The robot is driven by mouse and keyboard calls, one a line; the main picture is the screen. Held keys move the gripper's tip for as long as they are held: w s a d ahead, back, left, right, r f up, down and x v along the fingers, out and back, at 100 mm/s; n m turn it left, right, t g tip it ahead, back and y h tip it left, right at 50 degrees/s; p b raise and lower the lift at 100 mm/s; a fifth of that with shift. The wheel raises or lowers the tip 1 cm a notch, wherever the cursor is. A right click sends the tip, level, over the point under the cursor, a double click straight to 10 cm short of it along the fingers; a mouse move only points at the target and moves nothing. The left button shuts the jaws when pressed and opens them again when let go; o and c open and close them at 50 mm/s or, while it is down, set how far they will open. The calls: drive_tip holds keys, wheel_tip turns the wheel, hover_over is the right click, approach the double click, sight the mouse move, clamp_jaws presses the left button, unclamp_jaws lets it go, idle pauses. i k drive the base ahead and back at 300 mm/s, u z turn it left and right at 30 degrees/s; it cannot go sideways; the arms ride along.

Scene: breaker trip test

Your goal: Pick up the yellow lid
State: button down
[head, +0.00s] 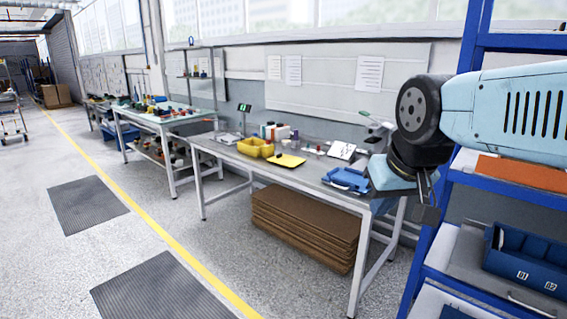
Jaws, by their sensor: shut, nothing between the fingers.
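The yellow lid (287,160) looks like a flat yellow piece lying on the grey workbench (285,173). It is just right of an open yellow bin (256,149), near the middle of the bench top. My gripper (427,213) hangs at the right end of the bench, beside the blue shelving and well to the right of the lid. Its fingers are small in view; it is shut and empty. No part of the lid is hidden by my arm.
A blue tray (347,180) lies on the bench between the lid and my gripper. Bottles and boxes (274,131) stand behind the bin. Blue shelving (440,235) with an orange box (530,172) rises at right. Brown boards (303,225) are stacked under the bench.

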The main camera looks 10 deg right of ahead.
sight(292, 162)
drive_tip(key=u, duration=0.05)
drive_tip(key=i, duration=0.9)
drive_tip(key=z, duration=0.2)
drive_tip(key=k, duration=0.9)
drive_tip(key=u, duration=0.2)
drive_tip(key=i, duration=0.9)
drive_tip(key=z, duration=0.1)
